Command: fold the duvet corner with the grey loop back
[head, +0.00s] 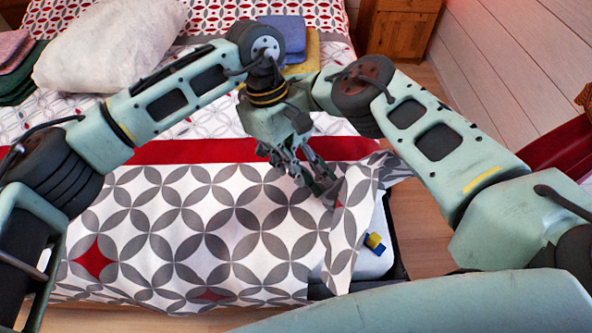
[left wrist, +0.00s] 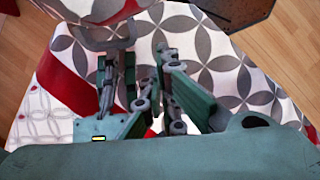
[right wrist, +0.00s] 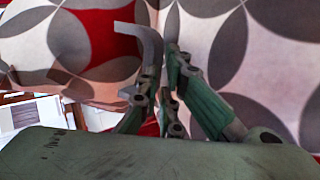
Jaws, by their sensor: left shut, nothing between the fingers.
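The patterned duvet (head: 190,225), white with grey petal shapes, covers the bed's near end. Its near-right corner part (head: 347,215) is bunched and creased, with pale bedding bare beside it. A grey hooked band, seemingly the loop, shows by the fingers in the right wrist view (right wrist: 152,45) and the left wrist view (left wrist: 108,42). My left gripper (head: 284,160) is shut and empty above the duvet. My right gripper (head: 320,180) is close beside it, near the bunched corner; the two overlap in the head view. Whether the right fingers hold the loop is unclear.
A blue-and-yellow block (head: 375,243) lies on the white mattress (head: 372,262) at right. A white pillow (head: 110,45) and folded blue cloth (head: 283,36) lie farther back. A wooden nightstand (head: 396,28) stands behind. Wooden floor is free right of the bed.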

